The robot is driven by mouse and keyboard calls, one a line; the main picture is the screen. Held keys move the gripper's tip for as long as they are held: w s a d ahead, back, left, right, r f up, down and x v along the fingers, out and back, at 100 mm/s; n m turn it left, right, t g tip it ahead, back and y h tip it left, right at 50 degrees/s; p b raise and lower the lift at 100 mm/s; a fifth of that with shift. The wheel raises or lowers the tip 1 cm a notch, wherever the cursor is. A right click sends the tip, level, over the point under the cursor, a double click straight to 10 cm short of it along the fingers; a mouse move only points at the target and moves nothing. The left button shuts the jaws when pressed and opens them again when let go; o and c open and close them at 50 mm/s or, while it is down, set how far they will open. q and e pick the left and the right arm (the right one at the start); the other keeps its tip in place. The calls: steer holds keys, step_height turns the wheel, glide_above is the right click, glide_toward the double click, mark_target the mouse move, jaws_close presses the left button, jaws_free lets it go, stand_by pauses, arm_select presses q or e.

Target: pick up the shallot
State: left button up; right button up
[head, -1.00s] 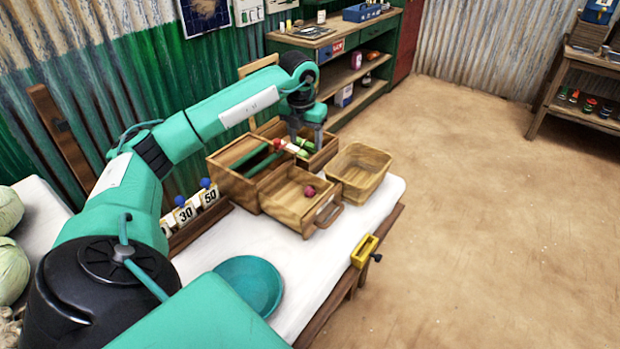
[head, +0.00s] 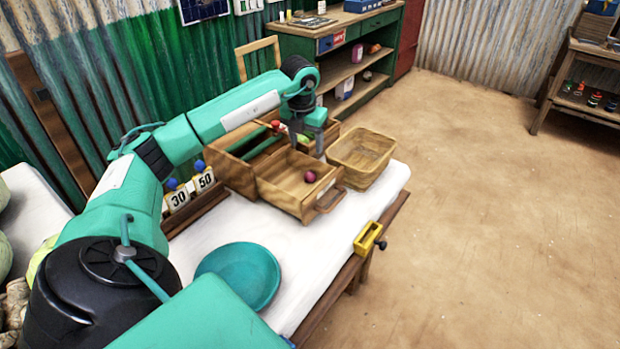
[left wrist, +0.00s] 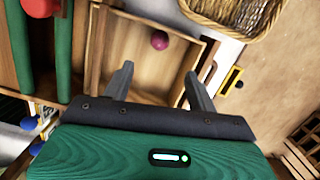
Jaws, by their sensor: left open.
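The shallot (head: 310,176) is a small round purple-red bulb. It lies on the floor of the pulled-out wooden drawer (head: 284,204), near the drawer's front end. It also shows in the left wrist view (left wrist: 159,41), beyond the fingertips. My left gripper (head: 308,156) is above the back part of the drawer, with its fingers pointing down. In the left wrist view its two fingers (left wrist: 160,78) are spread apart with nothing between them. The shallot is clear of both fingers. My right gripper is not in view.
The wooden box (head: 232,178) with green divider bars stands behind the drawer. A woven basket (head: 362,157) stands just right of the drawer.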

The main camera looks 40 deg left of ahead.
mark_target(309, 173)
arm_select(q)
steer(key=f, duration=0.5)
steer(key=w+f, duration=0.1)
steer(key=f, duration=0.2)
steer(key=shift+w+a+f, duration=0.1)
steer(key=shift+a+f, duration=0.05)
steer(key=shift+f, duration=0.2)
steer(key=f, duration=0.4)
steer(key=shift+w+a, duration=0.15)
steer(key=shift+w, duration=0.2)
steer(key=c, duration=1.1)
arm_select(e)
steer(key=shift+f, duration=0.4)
arm_select(q)
steer(key=shift+r, duration=0.1)
